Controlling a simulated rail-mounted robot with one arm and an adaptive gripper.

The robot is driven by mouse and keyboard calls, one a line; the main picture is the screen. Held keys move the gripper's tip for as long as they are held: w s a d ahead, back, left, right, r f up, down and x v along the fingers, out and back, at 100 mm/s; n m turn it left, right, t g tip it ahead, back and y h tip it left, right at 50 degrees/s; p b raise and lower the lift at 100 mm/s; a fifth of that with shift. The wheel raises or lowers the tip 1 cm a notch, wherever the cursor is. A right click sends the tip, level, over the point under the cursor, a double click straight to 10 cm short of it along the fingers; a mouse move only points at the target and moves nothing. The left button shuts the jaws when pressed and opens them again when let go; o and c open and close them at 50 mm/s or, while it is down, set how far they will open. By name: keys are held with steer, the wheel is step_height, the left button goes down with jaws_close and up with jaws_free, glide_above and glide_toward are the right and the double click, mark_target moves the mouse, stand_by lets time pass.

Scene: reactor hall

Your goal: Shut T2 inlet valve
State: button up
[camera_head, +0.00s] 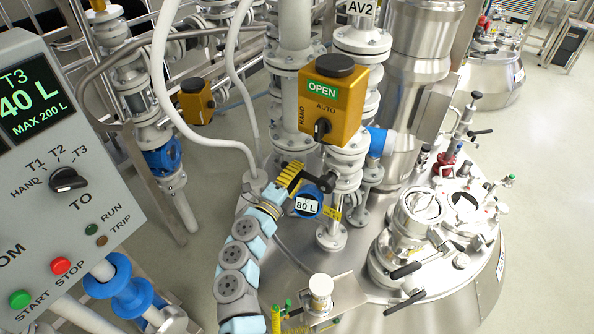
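A yellow valve actuator box (333,100) stands on the pipework in the middle, with a black cap on top. Its green display (322,91) reads OPEN. A black selector knob (322,128) is on its front, between the markings HAND and AUTO; which one it points to is hard to tell. A tag (361,8) above reads AV2. No T2 label shows on the box. My gripper (306,178), with a yellow ribbed part and black fingers, is below the box and apart from the knob. Whether its fingers are open is unclear.
A control panel (75,200) on the left shows T3, 40 L, with a T1/T2/T3 selector (68,180). White hoses (160,80) and a steel vessel lid (455,270) flank the pipework. Another yellow actuator (196,101) stands behind.

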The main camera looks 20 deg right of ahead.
steer(key=o, duration=0.4)
steer(key=shift+a+r, duration=0.15)
steer(key=shift+o, duration=0.2)
steer(key=shift+f, duration=0.2)
steer(key=v, duration=1.2)
steer(key=shift+s+r, duration=0.1)
